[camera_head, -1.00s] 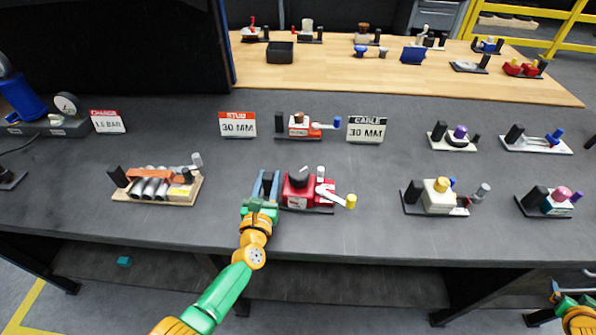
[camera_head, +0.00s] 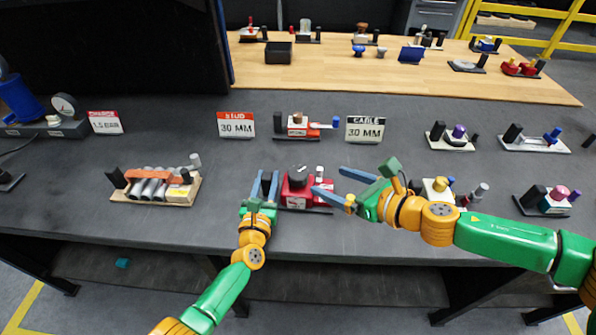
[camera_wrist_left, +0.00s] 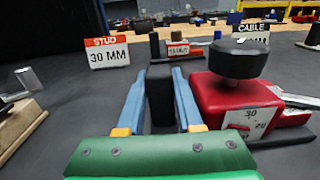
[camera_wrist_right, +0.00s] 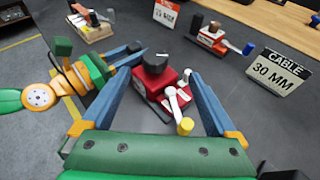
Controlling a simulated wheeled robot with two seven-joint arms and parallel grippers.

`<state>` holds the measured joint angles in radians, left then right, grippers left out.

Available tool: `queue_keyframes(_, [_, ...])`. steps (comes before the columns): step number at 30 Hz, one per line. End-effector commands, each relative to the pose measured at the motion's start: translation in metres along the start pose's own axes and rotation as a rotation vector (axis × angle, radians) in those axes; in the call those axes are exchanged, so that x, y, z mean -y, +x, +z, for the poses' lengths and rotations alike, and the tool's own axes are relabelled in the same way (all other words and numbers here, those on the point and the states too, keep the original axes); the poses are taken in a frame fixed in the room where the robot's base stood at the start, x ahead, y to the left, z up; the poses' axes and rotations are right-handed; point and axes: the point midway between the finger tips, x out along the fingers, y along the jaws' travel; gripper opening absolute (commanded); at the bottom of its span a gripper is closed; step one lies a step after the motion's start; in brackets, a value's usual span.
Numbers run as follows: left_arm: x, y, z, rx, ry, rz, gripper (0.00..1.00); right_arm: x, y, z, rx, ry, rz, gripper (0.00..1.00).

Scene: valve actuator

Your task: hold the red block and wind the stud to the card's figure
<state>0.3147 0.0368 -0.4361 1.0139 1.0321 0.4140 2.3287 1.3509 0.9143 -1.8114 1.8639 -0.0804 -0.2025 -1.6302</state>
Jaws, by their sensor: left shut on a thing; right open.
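The red block (camera_head: 296,196) stands on a dark base at the front of the grey bench. It has a black knob (camera_wrist_left: 237,58) on top, a scale on its face and a white crank with a yellow end (camera_wrist_right: 185,126). My left gripper (camera_head: 264,178) is shut on the black post (camera_wrist_left: 159,95) beside the red block, not on the red body. My right gripper (camera_head: 328,182) is open and empty at the block's right; its fingers spread either side of the crank in the right wrist view. The stud card (camera_head: 236,125) reads 30 MM.
The cable card (camera_head: 366,130) reads 30 MM; a smaller red device (camera_head: 298,127) stands between the cards. A device with grey cylinders (camera_head: 155,186) stands at left. A yellow-topped device (camera_head: 438,190) is partly hidden behind my right arm. Several other devices stand at right.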

Motion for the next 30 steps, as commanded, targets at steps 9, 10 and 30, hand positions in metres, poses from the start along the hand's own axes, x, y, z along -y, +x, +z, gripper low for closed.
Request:
queue_keyframes(9, [0.0, 0.0, -0.001, -0.003, -0.003, -0.001, 0.0, -0.01, 0.062, -0.005, -0.013, -0.055, 0.02, 0.94])
queue_keyframes(10, [0.0, 0.0, -0.001, -0.003, -0.003, -0.001, 0.0, -0.009, 0.069, -0.005, -0.013, -0.055, 0.018, 0.94])
queue_keyframes(30, [0.0, 0.0, -0.001, -0.002, -0.003, 0.0, 0.0, -0.009, 0.12, -0.005, -0.012, -0.052, 0.016, 0.85])
